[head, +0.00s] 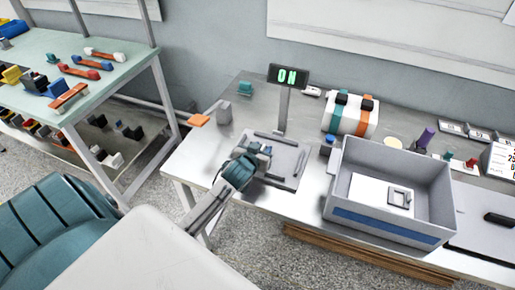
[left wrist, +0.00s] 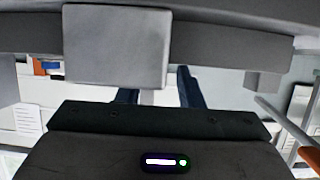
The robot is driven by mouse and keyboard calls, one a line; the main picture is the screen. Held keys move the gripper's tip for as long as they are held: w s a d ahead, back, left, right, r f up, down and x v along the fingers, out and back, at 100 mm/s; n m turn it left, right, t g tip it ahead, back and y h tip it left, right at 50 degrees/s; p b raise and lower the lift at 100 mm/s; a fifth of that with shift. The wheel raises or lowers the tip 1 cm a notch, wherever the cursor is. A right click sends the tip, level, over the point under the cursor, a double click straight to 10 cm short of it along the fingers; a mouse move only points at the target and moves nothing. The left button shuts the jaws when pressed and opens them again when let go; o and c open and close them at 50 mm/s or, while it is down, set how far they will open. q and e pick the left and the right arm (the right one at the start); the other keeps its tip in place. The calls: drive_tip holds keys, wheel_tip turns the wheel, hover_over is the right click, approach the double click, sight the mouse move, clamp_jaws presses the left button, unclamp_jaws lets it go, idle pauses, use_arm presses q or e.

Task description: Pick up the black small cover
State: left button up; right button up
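A small black block-like piece (head: 500,219), which may be the black small cover, lies on a grey panel at the right edge of the head view. My left gripper (head: 254,153) is far to its left, over a grey fixture (head: 287,172) below a display reading "ON". In the left wrist view the two dark fingers (left wrist: 157,88) stand apart with a gap between them. A grey block (left wrist: 115,45) partly covers the left finger there, and the fingertips are hidden. I see nothing clearly held. My right gripper is in neither view.
A grey bin (head: 345,205) with a blue stripe stands between my left gripper and the black piece. A white, teal and orange roll-like object (head: 350,114) is behind it. The display (head: 288,75) rises on a post. A second table (head: 130,62) with coloured parts is at left.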

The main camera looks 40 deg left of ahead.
use_arm(q)
drive_tip(key=shift+x, duration=1.05)
drive_tip(key=shift+w+f, duration=0.1)
drive_tip(key=shift+w, duration=0.2)
drive_tip(key=shift+s, duration=0.1)
drive_tip(key=shift+c, duration=0.6)
clamp_jaws()
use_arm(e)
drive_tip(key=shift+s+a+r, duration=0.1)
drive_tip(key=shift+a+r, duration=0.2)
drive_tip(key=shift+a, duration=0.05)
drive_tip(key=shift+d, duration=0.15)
use_arm(q)
drive_tip(key=shift+r, duration=0.2)
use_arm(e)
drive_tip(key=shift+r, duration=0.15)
